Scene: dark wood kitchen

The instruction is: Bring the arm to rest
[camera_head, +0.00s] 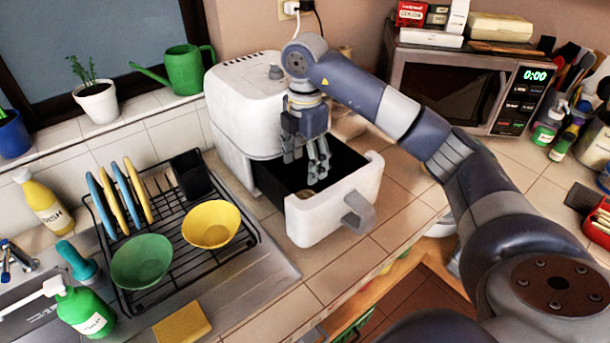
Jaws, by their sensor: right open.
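My right gripper (318,172) points down over the pulled-out drawer (322,214) of a white air fryer (236,108). Its fingers are apart, with the tips at or just inside the drawer's dark opening. I cannot tell whether they touch anything. My right arm (395,115) reaches in from the lower right and bends down at the wrist in front of the fryer. The drawer's grey handle (359,213) faces the front right. The bottom of the drawer is mostly hidden by the gripper and the walls. My left gripper is not in view.
A black dish rack (178,268) with a green bowl (142,261), a yellow bowl (211,224) and several plates stands left of the drawer. A microwave (462,88) stands behind my arm. Bottles (548,127) stand at the right. Tiled counter (287,306) is bare before the drawer.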

